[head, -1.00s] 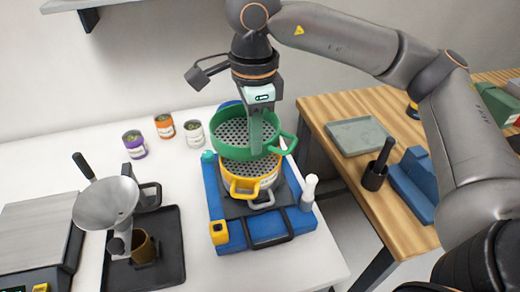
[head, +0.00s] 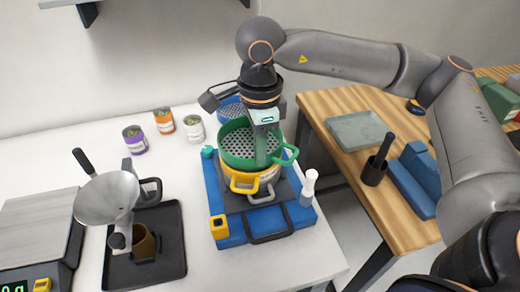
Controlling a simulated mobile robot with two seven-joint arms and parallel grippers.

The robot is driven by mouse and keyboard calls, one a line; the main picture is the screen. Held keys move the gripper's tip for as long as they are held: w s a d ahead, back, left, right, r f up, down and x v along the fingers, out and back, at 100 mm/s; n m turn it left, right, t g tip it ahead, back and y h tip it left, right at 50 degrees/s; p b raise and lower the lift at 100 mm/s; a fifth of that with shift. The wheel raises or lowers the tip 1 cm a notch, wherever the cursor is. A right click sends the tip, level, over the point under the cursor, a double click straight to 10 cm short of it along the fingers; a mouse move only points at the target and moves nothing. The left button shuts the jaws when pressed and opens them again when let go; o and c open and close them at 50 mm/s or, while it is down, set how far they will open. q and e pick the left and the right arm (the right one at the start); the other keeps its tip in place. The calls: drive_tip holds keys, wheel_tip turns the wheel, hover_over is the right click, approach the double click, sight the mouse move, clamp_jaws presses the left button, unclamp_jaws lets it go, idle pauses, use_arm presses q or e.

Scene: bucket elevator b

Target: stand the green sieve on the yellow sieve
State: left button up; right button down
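The green sieve (head: 231,164), with a perforated floor and loop handles, is right above the yellow sieve (head: 243,185). Its lower edge appears to meet the yellow rim and looks about level. It hides the inside of the yellow sieve, so I cannot tell if it is fully seated. The yellow sieve is on top of a pale sieve or pan on the blue stand. My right gripper (head: 262,160) points down at the green sieve, one finger inside it, and appears shut on its right wall. My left gripper is not in view.
The blue stand (head: 222,197) has a dark front handle. A blue sieve (head: 231,107) is behind, partly hidden. A white bottle (head: 309,188) stands close right. A funnel (head: 106,198) over a black tray is left. Several cans (head: 194,129) stand behind. A wooden table (head: 330,106) is right.

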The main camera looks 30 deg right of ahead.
drive_tip(key=shift+f, duration=0.3)
drive_tip(key=shift+r, duration=0.1)
drive_tip(key=c, duration=1.1)
unclamp_jaws()
drive_tip(key=shift+o, duration=0.2)
drive_tip(key=shift+r+p, duration=0.35)
drive_tip(key=shift+r, duration=0.1)
drive_tip(key=shift+r+p, duration=0.5)
drive_tip(key=shift+p, duration=0.05)
wheel_tip(320, 180, up, 11)
drive_tip(key=b, duration=0.1)
drive_tip(key=shift+r, duration=0.15)
